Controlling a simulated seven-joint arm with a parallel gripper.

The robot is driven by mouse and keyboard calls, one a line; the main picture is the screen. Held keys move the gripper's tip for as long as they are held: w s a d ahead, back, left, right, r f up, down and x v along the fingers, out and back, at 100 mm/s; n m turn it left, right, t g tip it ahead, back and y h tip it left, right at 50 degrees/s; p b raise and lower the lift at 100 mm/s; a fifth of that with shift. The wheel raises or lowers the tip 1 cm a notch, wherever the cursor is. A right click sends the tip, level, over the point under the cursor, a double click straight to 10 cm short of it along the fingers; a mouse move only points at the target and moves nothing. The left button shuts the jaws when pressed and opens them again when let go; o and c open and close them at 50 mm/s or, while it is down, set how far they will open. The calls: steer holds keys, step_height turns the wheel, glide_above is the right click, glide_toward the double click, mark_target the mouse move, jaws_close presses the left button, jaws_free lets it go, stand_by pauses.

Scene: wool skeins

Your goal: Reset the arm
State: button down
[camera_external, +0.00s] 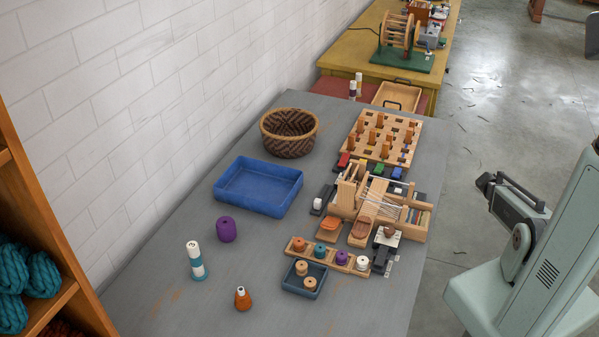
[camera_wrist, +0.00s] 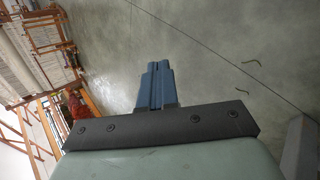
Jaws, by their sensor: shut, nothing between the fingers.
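My gripper shows in the wrist view (camera_wrist: 158,72), its two blue fingers together with nothing between them. Behind the fingers the wrist view shows bare grey floor, with no task object close by. In the external view my arm stands at the right, off the table's right side. The fingertips cannot be made out in that view. The grey table (camera_external: 190,300) is clear of my arm.
Teal skeins (camera_external: 42,275) sit on a shelf at left. Open floor (camera_external: 480,130) lies right of the table.

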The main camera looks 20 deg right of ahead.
steer(key=s+a+f+n+y, duration=0.1)
steer(key=a+f+n+y, duration=0.1)
steer(key=a+f, duration=0.8)
steer(key=s+a+f+y, duration=0.2)
steer(key=s+a, duration=0.3)
steer(key=a, duration=0.4)
steer(key=s+a+f+n+g+y, duration=0.1)
steer(key=s+a+f, duration=0.3)
steer(key=a, duration=0.6)
steer(key=s+a+f+n+y, duration=0.1)
steer(key=s+a+f+y, duration=0.1)
steer(key=s+a, duration=0.4)
steer(key=a+f, duration=0.1)
steer(key=a, duration=0.2)
steer(key=shift+a+f+g+y, duration=0.2)
steer(key=shift+a+g+y, duration=0.05)
steer(key=shift+g+y, duration=0.05)
